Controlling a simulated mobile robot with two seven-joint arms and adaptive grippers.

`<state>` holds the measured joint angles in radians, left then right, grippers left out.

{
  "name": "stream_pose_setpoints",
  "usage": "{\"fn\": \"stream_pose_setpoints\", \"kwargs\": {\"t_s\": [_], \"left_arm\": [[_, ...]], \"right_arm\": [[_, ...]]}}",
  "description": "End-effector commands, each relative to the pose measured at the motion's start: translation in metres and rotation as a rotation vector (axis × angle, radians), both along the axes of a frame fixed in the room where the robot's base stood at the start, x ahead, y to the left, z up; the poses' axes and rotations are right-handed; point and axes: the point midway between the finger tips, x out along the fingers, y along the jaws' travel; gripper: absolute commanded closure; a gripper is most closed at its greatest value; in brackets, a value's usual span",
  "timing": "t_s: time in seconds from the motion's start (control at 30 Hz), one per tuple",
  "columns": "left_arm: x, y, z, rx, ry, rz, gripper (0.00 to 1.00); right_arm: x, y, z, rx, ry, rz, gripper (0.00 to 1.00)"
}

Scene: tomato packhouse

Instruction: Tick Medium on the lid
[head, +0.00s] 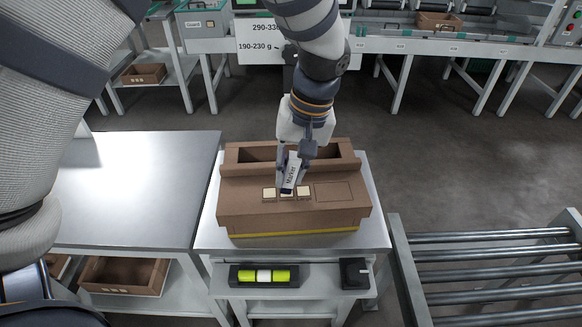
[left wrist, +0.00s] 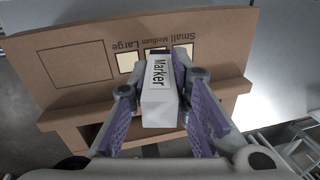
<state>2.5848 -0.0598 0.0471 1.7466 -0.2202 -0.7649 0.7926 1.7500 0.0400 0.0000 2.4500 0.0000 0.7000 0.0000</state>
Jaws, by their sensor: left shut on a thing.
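A brown cardboard box (head: 240,215) stands on the metal table, its lid panel facing up. Three pale tick squares sit on the lid in a row, with the words Small, Medium and Large readable in the left wrist view; the middle one, Medium (head: 287,194), is partly covered. My left gripper (head: 291,168) is shut on a white block labelled Marker (head: 290,174), also in the left wrist view (left wrist: 157,92). The marker hangs over the middle square; its tip is hidden, so I cannot tell whether it touches. No mark is visible. My right gripper is not in view.
A black holder with a yellow-green roll (head: 264,275) and a small black block (head: 355,273) sit at the table's front. An empty metal table (head: 130,185) stands left, a roller conveyor (head: 490,255) right. An outlined rectangle (head: 333,192) is on the lid.

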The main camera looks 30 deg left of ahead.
Motion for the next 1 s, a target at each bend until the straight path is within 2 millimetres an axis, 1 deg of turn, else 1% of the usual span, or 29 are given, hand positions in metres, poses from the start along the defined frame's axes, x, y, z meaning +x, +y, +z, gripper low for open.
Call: {"fn": "stream_pose_setpoints", "kwargs": {"t_s": [0.57,1.0], "left_arm": [[0.0000,0.0000,-0.0053,0.000,0.000,0.000,1.00],[0.0086,-0.0014,-0.0061,0.000,0.001,0.000,1.00]], "right_arm": [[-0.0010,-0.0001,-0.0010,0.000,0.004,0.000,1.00],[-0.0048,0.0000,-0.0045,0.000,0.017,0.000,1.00]]}}
